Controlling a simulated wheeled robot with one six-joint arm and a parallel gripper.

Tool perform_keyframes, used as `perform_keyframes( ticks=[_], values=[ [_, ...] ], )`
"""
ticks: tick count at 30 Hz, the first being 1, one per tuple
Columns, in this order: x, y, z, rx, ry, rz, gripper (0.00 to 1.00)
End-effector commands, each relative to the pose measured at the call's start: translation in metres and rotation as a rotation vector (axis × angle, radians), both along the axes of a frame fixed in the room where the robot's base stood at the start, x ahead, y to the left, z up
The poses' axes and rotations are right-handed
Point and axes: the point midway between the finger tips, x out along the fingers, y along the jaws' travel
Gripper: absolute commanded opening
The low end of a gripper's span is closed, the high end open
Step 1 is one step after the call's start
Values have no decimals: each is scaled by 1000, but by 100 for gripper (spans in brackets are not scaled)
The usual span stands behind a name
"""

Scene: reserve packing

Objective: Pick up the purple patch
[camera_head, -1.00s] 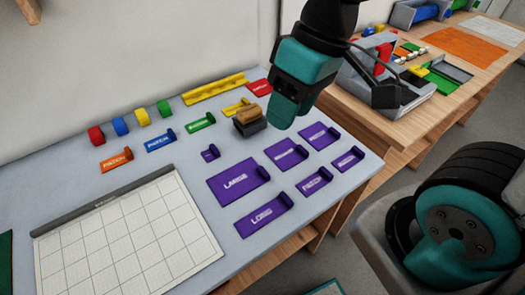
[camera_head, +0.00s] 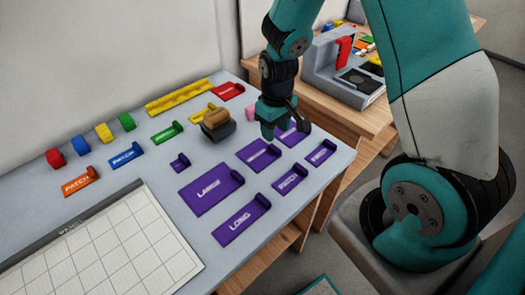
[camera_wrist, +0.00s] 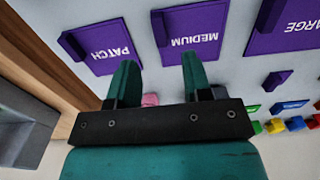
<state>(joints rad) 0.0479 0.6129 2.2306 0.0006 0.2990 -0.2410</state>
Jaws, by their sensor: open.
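A flat purple piece lettered PATCH (camera_wrist: 103,45), with a raised edge, lies on the grey bench in the upper left of the wrist view. In the head view this purple patch (camera_head: 294,138) is in the row beyond the medium piece, partly hidden behind my gripper. My gripper (camera_head: 281,130) is above the bench there, pointing down, open and empty. In the wrist view my gripper (camera_wrist: 158,64) has its fingers apart, with the patch up and left of them and a purple piece lettered MEDIUM (camera_wrist: 190,38) above them. Nothing is between the fingertips.
Other purple pieces lie close by: large (camera_head: 208,190), long (camera_head: 241,219) and two smaller ones (camera_head: 290,179) (camera_head: 320,151). A brown-handled block (camera_head: 216,122) and a pink object (camera_head: 251,111) stand left of my gripper. A gridded board (camera_head: 105,250) lies in front.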

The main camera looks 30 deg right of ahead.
Motion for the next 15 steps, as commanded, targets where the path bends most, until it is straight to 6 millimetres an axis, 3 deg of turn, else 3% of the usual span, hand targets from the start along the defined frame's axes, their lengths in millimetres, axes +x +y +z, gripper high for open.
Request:
perform_keyframes(
  ticks=[8, 15],
  values=[
    [0, 0, -20, 1, 2, 0, 45],
    [1, 0, -53, 0, 3, 0, 45]
  ],
)
